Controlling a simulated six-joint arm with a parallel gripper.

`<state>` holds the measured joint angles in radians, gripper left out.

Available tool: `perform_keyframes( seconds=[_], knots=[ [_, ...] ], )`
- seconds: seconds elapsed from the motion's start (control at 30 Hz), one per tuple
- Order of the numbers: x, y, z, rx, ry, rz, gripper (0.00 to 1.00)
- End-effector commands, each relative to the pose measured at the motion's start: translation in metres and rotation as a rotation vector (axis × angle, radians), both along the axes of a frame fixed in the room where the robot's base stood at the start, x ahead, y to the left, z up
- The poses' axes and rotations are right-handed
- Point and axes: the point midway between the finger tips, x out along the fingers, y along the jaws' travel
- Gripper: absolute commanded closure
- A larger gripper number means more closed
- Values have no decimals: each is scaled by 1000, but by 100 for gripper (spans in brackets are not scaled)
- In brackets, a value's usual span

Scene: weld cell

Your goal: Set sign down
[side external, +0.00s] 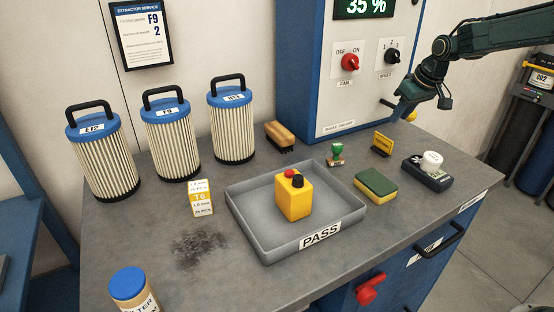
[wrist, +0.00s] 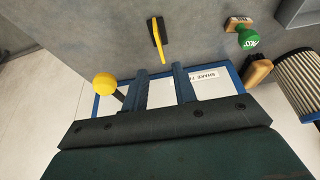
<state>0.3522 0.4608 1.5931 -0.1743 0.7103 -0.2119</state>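The small yellow sign (side external: 382,143) stands upright on the grey bench, to the right of the green-handled stamp. In the wrist view the sign (wrist: 158,38) is seen from above as a narrow yellow and dark shape, just beyond the fingertips. My gripper (side external: 402,112) is above and behind the sign, by the blue cabinet's right edge. In the wrist view my gripper's (wrist: 160,69) two fingers are apart with nothing held between them. The gripper and the sign appear apart.
A yellow knob (wrist: 104,84) on the cabinet is close beside my fingers. The green stamp (side external: 336,154), sponge (side external: 376,186) and dark device with a white top (side external: 428,168) surround the sign. A grey PASS tray (side external: 255,246) holds a yellow button box (side external: 294,198).

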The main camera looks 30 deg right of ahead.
Motion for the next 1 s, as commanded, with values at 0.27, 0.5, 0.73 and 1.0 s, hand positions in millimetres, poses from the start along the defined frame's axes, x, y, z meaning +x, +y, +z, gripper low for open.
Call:
perform_keyframes(
  seconds=[0.27,0.5,0.73,1.0],
  knots=[
    [-6,0,15,0,-1,1,72],
    [-6,0,16,0,-1,1,72],
    [-6,0,15,0,-1,1,72],
    [-14,8,24,-3,-5,2,72]
  ],
)
